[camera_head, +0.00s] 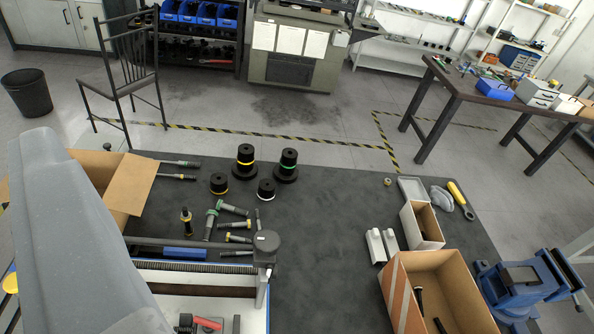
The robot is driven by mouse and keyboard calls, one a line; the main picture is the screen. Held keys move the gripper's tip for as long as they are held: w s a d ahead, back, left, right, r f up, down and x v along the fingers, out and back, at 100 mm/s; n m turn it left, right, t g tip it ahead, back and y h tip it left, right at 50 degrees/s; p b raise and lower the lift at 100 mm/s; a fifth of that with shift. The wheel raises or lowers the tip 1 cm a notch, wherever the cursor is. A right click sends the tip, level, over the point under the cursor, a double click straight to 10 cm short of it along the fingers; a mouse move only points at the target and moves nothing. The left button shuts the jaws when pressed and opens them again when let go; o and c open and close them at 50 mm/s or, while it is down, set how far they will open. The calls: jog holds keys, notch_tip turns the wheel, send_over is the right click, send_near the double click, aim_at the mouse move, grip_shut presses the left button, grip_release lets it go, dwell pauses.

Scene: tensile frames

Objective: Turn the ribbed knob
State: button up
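No part stands out clearly as the ribbed knob. Two black stepped round pieces stand upright on the dark table, one with a yellow ring (244,162) and one with a green ring (287,165). Two shorter black round pieces stand nearer, one with a yellow ring (219,184) and one with a white ring (266,190). A grey rounded cap (266,241) sits at the end of a frame with a dark threaded bar (205,267). A large smooth grey part of my arm covers the left side. The fingers of my gripper do not show.
Bolts (234,224) lie loose on the dark table (330,215). Open cardboard boxes stand at left (138,190) and right (455,275); a blue vise (527,282) is at far right. The table's middle is clear. A chair (123,85) stands behind.

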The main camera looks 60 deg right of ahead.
aim_at(260, 233)
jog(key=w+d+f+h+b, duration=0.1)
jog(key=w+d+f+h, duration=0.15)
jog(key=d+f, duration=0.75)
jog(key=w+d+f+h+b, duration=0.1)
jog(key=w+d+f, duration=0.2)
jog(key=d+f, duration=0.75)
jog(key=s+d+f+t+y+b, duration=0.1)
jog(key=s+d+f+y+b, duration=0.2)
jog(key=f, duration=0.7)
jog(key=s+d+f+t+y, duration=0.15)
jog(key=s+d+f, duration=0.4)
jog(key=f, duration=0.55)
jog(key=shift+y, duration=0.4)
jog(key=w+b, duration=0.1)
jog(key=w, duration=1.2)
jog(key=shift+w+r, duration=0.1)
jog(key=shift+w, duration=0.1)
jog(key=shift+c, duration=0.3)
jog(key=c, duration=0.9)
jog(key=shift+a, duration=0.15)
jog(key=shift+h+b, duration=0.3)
jog(key=shift+b, duration=0.15)
